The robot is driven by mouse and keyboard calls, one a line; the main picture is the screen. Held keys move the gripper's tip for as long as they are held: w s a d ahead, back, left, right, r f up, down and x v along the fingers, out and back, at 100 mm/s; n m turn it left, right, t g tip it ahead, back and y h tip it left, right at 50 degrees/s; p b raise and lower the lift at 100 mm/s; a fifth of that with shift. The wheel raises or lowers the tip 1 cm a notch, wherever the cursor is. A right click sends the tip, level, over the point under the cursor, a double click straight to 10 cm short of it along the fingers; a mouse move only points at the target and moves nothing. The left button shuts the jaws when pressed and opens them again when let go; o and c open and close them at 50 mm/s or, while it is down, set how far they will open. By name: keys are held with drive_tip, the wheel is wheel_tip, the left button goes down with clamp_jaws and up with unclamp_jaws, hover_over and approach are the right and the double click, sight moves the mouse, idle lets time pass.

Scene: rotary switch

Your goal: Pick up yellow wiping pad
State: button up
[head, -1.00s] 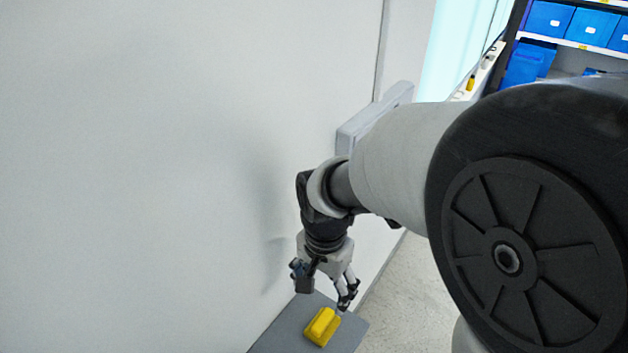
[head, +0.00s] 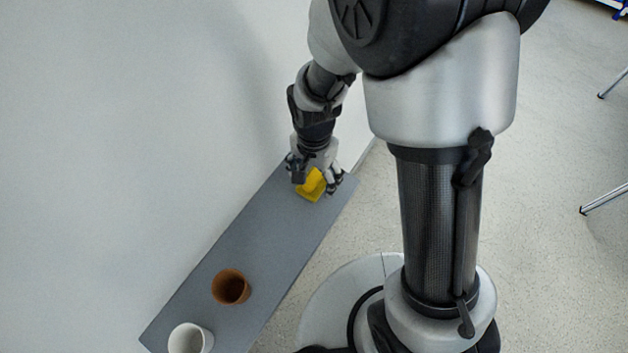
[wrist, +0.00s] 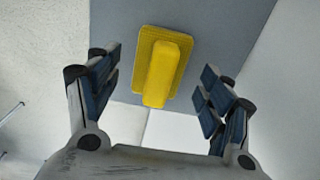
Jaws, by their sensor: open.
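The yellow wiping pad (head: 312,186) lies at the far end of a grey shelf (head: 263,235), partly hidden by my gripper in the head view. In the wrist view the pad (wrist: 160,66) shows a flat base with a raised handle, ahead of and between my fingers. My gripper (head: 316,178) is open above the pad, pointing down. Its blue-padded fingers (wrist: 160,92) stand to either side with space between them and the pad. I see no contact.
A brown cup (head: 231,287) and a white cup (head: 190,338) stand at the near end of the shelf. A white wall (head: 110,130) runs along the shelf's left side. The shelf between the pad and the cups is clear.

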drive_tip(key=shift+f, duration=0.75)
drive_tip(key=shift+c, duration=0.3)
drive_tip(key=c, duration=1.1)
